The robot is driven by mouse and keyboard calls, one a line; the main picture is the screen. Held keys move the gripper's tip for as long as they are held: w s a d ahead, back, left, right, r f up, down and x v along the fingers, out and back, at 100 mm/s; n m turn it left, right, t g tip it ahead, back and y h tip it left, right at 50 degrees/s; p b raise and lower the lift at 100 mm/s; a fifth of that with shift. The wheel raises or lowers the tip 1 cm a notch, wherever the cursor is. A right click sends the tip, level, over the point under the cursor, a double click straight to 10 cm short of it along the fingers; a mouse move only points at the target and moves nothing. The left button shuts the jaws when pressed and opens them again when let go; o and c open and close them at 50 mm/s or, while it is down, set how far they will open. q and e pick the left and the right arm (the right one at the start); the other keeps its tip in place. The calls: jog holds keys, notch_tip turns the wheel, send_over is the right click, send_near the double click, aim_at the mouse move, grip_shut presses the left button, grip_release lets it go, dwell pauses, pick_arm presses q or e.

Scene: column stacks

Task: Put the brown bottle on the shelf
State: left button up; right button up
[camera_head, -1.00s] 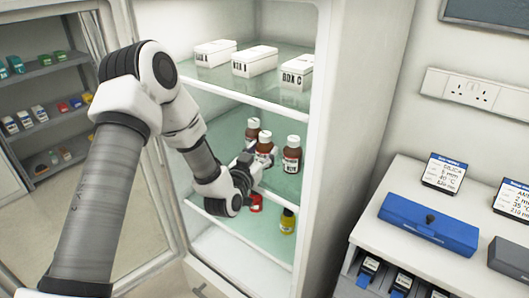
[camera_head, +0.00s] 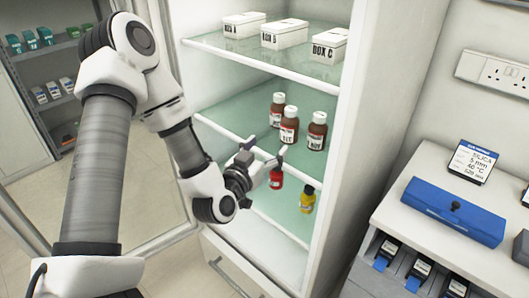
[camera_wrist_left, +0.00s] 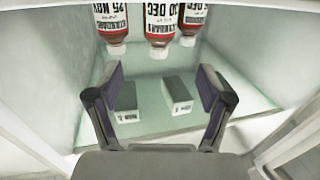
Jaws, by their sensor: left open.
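Three brown bottles with white caps and labels stand upright on the middle glass shelf (camera_head: 235,112) of the open cabinet: a rear one (camera_head: 277,111), a front one (camera_head: 289,128) and a right one (camera_head: 317,132). In the left wrist view they appear upside down along the top edge, the middle one (camera_wrist_left: 160,22) closest to centre. My left gripper (camera_head: 264,154) is open and empty, just outside the shelf front and below the bottles. Its fingers (camera_wrist_left: 160,82) are spread in the wrist view, with no bottle between them. My right gripper is out of view.
A red bottle (camera_head: 276,178) and a yellow bottle (camera_head: 307,199) stand on the lower shelf. White boxes (camera_head: 284,34) line the top shelf. The open cabinet door is left; a counter with a blue case (camera_head: 453,211) is right.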

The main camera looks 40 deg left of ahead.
pick_arm(q)
jog(key=s+d+f+m+g+h, duration=0.1)
jog(key=s+d+f+g, duration=0.2)
jog(key=f, duration=0.4)
jog(key=s+d+f+g+h, duration=0.1)
jog(key=s+d+f+g, duration=0.2)
jog(key=f, duration=0.4)
jog(key=s+d+f+m+g+h, duration=0.1)
jog(key=s+d+f+g, duration=0.15)
jog(key=f, duration=0.45)
jog(key=s+d+f+g, duration=0.1)
jog(key=s+f+g, duration=0.3)
jog(key=s, duration=0.5)
jog(key=s+d+f+g, duration=0.2)
jog(key=s+f+g, duration=0.3)
jog(key=s+f, duration=0.3)
jog(key=shift+s+f+n, duration=0.3)
jog(key=shift+s, duration=0.45)
jog(key=shift+w+d, duration=0.1)
